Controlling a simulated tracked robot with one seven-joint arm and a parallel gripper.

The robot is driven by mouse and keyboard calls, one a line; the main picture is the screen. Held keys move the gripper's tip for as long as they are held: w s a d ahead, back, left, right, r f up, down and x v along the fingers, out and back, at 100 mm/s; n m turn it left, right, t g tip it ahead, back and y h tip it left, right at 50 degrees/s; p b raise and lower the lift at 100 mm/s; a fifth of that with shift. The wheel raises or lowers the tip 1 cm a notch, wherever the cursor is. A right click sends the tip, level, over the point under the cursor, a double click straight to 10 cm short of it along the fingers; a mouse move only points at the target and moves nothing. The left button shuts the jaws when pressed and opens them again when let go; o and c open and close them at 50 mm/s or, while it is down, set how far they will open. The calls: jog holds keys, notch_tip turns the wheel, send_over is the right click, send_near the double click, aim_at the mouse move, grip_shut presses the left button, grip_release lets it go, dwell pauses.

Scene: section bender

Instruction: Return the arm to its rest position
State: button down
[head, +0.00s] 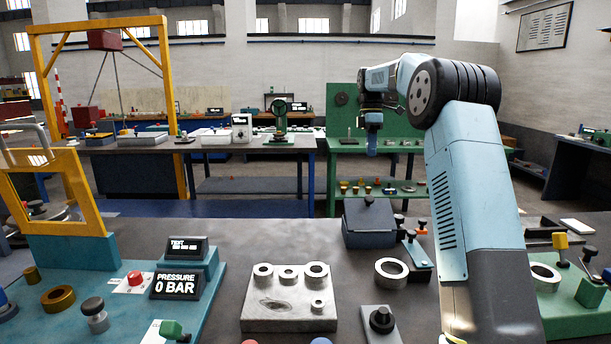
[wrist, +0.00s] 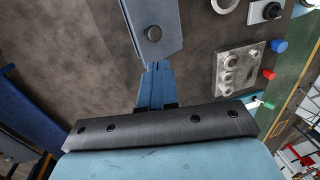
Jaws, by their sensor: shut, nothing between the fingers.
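My arm, light blue with black joints, rises at the right of the head view and bends over at the top. My gripper (head: 372,150) hangs from its far end, pointing down, above and beyond the near bench. In the wrist view my gripper's blue fingers (wrist: 157,72) are together, with nothing visible between them. A blue-grey box with a dark knob (head: 368,222) stands on the bench below, apart from the gripper in the head view. No separate task object shows.
The near bench (head: 230,240) holds a grey plate with rings (head: 290,318), a loose ring (head: 391,273), a teal pressure station (head: 105,255) with a yellow frame, and a green fixture (head: 570,310). A green-backed bench (head: 345,110) stands behind. Air around the gripper looks clear.

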jog(key=s+a+r+m+t, duration=0.2)
jog(key=s+a+r+m, duration=0.15)
jog(key=s, duration=0.85)
jog(key=s+a+r+m+t, duration=0.2)
jog(key=s+r+m, duration=0.25)
jog(key=s, duration=0.75)
jog(key=s+f+m+t, duration=0.2)
jog(key=s+f+m, duration=0.3)
jog(key=s, duration=0.7)
jog(key=s+f+m+t, duration=0.2)
jog(key=s+f+m, duration=0.2)
jog(key=s+f, duration=0.55)
notch_tip(320, 180, up, 5)
jog(key=n, duration=1.7)
send_over(369, 197)
jog(key=s, duration=0.8)
jog(key=shift+g, duration=0.3)
jog(key=x, duration=1.3)
jog(key=shift+w+f, duration=0.25)
jog(key=shift+w, duration=0.15)
